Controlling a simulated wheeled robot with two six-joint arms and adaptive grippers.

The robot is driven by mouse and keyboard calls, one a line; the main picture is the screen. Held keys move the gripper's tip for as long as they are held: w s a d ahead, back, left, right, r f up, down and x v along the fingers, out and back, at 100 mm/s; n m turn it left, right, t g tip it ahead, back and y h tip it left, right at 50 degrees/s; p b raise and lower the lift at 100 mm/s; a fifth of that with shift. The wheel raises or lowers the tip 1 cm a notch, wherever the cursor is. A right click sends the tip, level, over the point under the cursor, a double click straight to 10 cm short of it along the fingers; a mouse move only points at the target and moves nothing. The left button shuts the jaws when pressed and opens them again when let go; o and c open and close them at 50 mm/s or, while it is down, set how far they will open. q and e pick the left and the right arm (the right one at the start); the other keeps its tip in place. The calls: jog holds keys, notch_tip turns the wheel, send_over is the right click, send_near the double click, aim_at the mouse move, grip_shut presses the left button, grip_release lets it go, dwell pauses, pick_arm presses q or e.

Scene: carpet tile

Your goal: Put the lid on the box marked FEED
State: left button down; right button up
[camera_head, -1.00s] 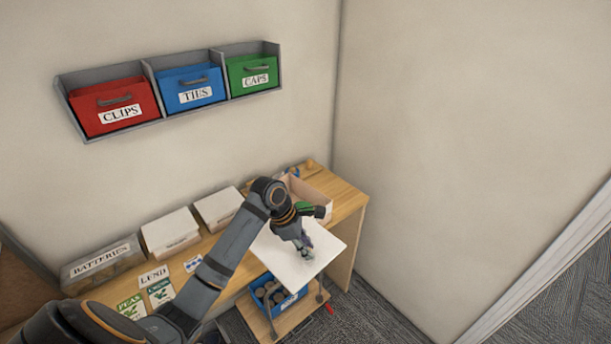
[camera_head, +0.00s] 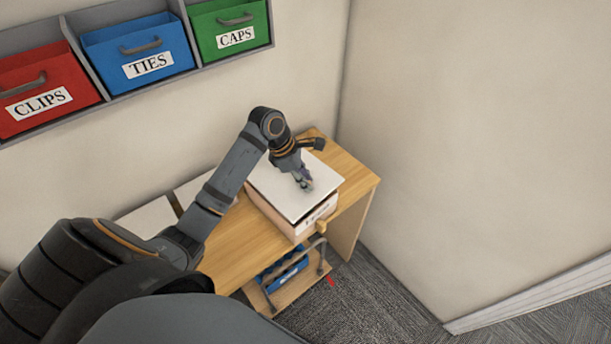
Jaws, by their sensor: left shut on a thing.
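The white lid (camera_head: 284,183) lies over the top of a pinkish box (camera_head: 276,217) near the right end of the wooden table. The box's front label (camera_head: 321,209) is too small and blurred to read for certain. My left gripper (camera_head: 304,182) is shut on the lid, on its upper side right of the middle. The lid covers the box opening, and its front edge runs close along the box's front wall. I cannot tell whether it is fully seated. My right gripper is not in view.
The wooden table (camera_head: 232,252) has bare top in front of the box. A cart with a blue bin (camera_head: 283,262) stands below its front edge. Red, blue (camera_head: 137,52) and green bins hang on the wall. Two white-lidded boxes are partly hidden behind my arm.

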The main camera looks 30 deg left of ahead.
pick_arm(q)
jog(key=shift+w+a+f, duration=0.1)
jog(key=shift+w+f, duration=0.05)
jog(key=shift+f, duration=0.1)
jog(key=f, duration=0.2)
jog(key=w+f, duration=0.1)
jog(key=shift+a, duration=0.25)
jog(key=shift+s+d+f, duration=0.1)
jog(key=shift+s+f, duration=0.05)
jog(key=shift+f, duration=0.35)
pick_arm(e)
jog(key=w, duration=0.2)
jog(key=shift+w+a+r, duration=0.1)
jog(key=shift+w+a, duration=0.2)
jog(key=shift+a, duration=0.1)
pick_arm(q)
jog(key=shift+f, duration=0.25)
jog(key=shift+f, duration=0.15)
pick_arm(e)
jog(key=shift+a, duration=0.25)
